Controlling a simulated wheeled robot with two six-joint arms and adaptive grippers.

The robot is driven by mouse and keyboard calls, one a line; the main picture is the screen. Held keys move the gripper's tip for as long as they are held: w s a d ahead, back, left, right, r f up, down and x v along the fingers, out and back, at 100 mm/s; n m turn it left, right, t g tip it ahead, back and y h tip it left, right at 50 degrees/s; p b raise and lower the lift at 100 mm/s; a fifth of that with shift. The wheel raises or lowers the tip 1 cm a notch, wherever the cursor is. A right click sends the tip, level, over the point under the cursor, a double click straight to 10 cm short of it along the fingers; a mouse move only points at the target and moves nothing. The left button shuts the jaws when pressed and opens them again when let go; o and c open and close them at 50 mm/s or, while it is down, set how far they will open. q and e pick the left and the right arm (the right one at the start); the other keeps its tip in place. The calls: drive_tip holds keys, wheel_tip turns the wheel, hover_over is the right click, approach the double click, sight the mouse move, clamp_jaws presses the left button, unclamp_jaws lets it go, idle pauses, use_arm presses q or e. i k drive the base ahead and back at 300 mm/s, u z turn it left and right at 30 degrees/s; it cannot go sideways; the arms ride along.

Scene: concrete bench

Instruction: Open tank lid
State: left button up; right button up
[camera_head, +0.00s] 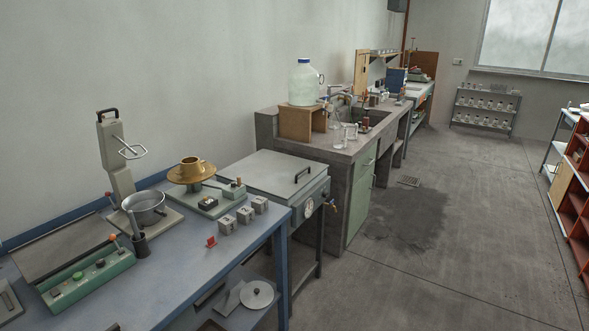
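The tank (309,207) is a grey box on legs between the blue bench and the concrete bench. Its flat, pale grey lid (262,172) lies shut on top. A black bar handle (302,174) is fixed near the lid's right edge. The tank's front bears a round dial (309,207) and a small tap (332,205). Neither of my grippers is in this view.
The concrete bench (345,150) stands behind the tank. The floor (440,235) to the right is clear.

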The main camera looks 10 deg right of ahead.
sight(274, 174)
drive_tip(key=u, duration=0.15)
drive_tip(key=i, duration=0.8)
drive_tip(key=z, duration=0.75)
drive_tip(key=i, duration=0.65)
drive_tip(key=z, duration=0.7)
